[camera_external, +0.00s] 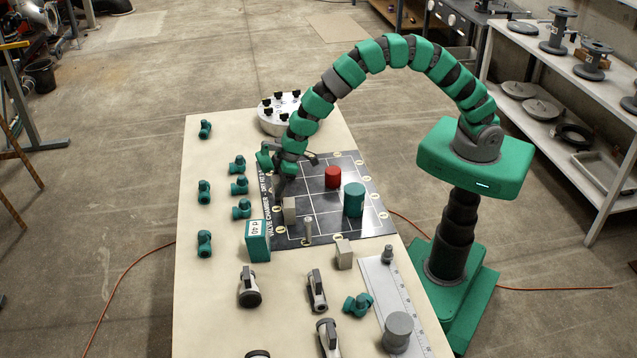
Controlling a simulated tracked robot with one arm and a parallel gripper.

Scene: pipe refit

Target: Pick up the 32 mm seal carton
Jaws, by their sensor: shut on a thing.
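A small beige-grey carton (289,210) stands upright at the left part of the dark gridded board (322,226). It carries no label I can read, so I cannot confirm the 32 mm size. My gripper (281,188) reaches down from above and its fingertips are at the carton's top. It appears shut on this carton, with the grip partly hidden by my own wrist. I cannot tell whether the carton is touching the board or slightly raised. A similar beige block (344,254) stands apart, just off the board's front edge.
A teal box marked 40 (257,241) stands close by at the board's left corner. A red cylinder (332,177) and a teal cylinder (354,200) stand on the board. Several teal fittings (204,192) line the left. Valves (317,290) lie in front.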

